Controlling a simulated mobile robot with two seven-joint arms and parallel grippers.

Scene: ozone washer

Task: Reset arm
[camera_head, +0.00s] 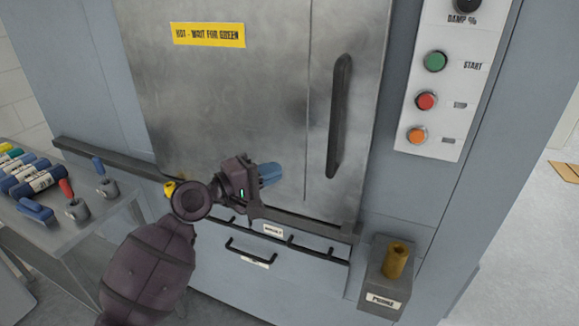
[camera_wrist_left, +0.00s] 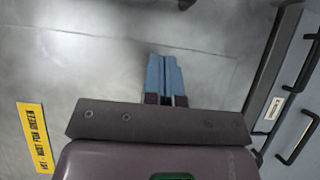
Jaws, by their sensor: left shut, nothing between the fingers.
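My left arm comes in from the lower left in the head view, and its left gripper (camera_head: 270,174) is in front of the lower part of the steel washer door (camera_head: 240,100). The blue fingers are together with nothing between them. In the left wrist view the shut left gripper (camera_wrist_left: 164,76) also shows against the grey door (camera_wrist_left: 90,50). I cannot tell whether the fingertips touch the door. My right gripper is in neither view.
A black handle (camera_head: 339,115) is on the door's right. A panel with green (camera_head: 435,61), red and orange buttons is further right. Below are a drawer handle (camera_head: 250,250) and a brass cylinder (camera_head: 397,261) on a block. A cart (camera_head: 90,225) with bottles stands left.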

